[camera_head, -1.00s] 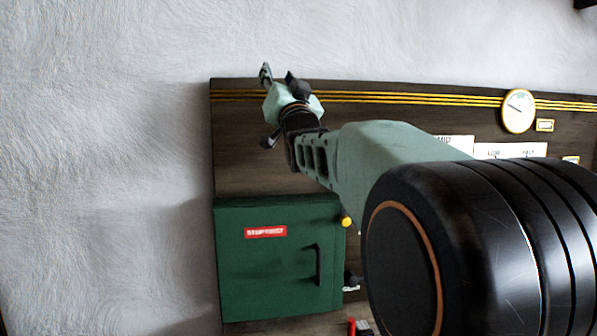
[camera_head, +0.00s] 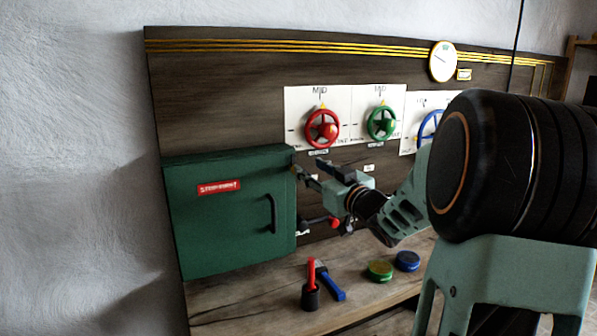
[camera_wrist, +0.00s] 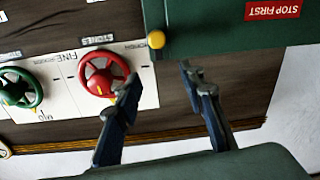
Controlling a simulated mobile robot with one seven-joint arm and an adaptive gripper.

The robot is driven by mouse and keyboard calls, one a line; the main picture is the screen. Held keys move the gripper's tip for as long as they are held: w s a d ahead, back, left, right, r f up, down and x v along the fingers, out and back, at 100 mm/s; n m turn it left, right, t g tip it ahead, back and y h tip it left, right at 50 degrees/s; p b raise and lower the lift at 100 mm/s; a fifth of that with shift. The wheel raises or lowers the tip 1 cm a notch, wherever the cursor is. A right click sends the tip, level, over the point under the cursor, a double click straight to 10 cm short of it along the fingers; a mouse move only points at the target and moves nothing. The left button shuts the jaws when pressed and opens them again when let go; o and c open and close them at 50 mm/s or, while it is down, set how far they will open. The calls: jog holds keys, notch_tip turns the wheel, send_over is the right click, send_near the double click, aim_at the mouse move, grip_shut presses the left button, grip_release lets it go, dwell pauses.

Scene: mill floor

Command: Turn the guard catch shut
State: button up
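The green guard box (camera_head: 225,240) is on the left of the board, its door closed, with a dark handle and a red "STOP FIRST" label. In the wrist view, a yellow knob (camera_wrist: 156,40), seemingly the guard catch, sits at the edge of the green box (camera_wrist: 215,30). My gripper (camera_head: 309,167) is beside the box's upper right edge in the head view. In the wrist view my gripper (camera_wrist: 158,74) is open and empty, with the yellow knob beyond the gap between its fingers. In the head view my fingers mostly hide the knob.
A red handwheel (camera_head: 322,130) and a green handwheel (camera_head: 382,123) are above my gripper. A red-knobbed lever (camera_head: 333,222) is just below it. On the bench are a dark cup (camera_head: 310,297), a blue-handled tool (camera_head: 331,286), and green (camera_head: 380,271) and blue (camera_head: 407,261) discs.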

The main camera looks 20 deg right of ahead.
aim_at(294, 164)
jog(key=w+f, duration=0.3)
jog(key=w, duration=0.5)
jog(key=shift+a+g, duration=0.3)
jog(key=shift+c, duration=0.7)
grip_shut()
